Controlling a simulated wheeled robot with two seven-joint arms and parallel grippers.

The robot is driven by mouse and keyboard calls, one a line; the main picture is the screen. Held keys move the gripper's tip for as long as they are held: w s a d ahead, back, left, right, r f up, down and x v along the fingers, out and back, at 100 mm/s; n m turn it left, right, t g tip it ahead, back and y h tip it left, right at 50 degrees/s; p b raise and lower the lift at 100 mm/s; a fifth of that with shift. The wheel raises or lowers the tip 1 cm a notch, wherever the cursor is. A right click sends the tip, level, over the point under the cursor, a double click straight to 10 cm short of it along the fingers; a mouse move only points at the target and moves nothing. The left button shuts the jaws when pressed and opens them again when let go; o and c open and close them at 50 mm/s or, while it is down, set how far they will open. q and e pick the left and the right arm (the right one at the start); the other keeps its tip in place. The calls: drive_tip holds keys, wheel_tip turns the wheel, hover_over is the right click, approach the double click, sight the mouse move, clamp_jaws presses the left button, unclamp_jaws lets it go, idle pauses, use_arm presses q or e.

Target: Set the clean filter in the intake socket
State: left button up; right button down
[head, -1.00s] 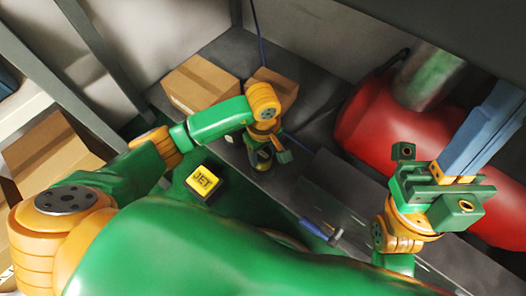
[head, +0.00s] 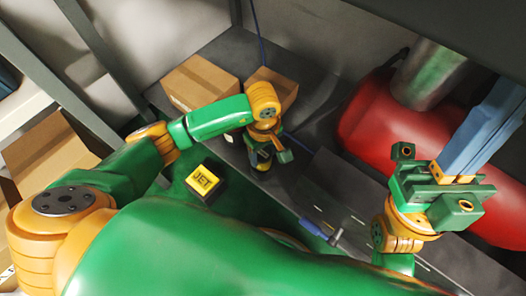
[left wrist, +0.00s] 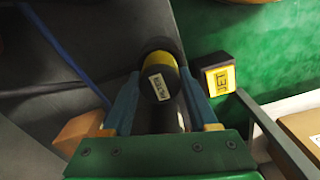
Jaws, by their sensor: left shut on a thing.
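A yellow and black cylinder with a white label, the filter (left wrist: 159,82), is held between the blue fingers of my left gripper (left wrist: 160,92). In the head view my left gripper (head: 265,152) is over the dark surface in front of the cardboard boxes, and the filter shows only as a small yellow and black patch. My right gripper (head: 505,100) points to the upper right. Its blue fingers lie together with no gap and nothing seen between them. I cannot make out the intake socket in either view.
A yellow and black box marked JET (head: 205,182) sits on a green surface. Cardboard boxes (head: 200,84) stand behind my left arm. A red tank (head: 375,125) with a metal cylinder (head: 428,75) is at the right. A blue-handled tool (head: 315,229) lies at lower centre.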

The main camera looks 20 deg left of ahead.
use_arm(q)
drive_tip(key=shift+f+b, duration=0.55)
drive_tip(key=shift+f, duration=0.1)
drive_tip(key=o, duration=1.1)
drive_tip(key=shift+o, duration=0.2)
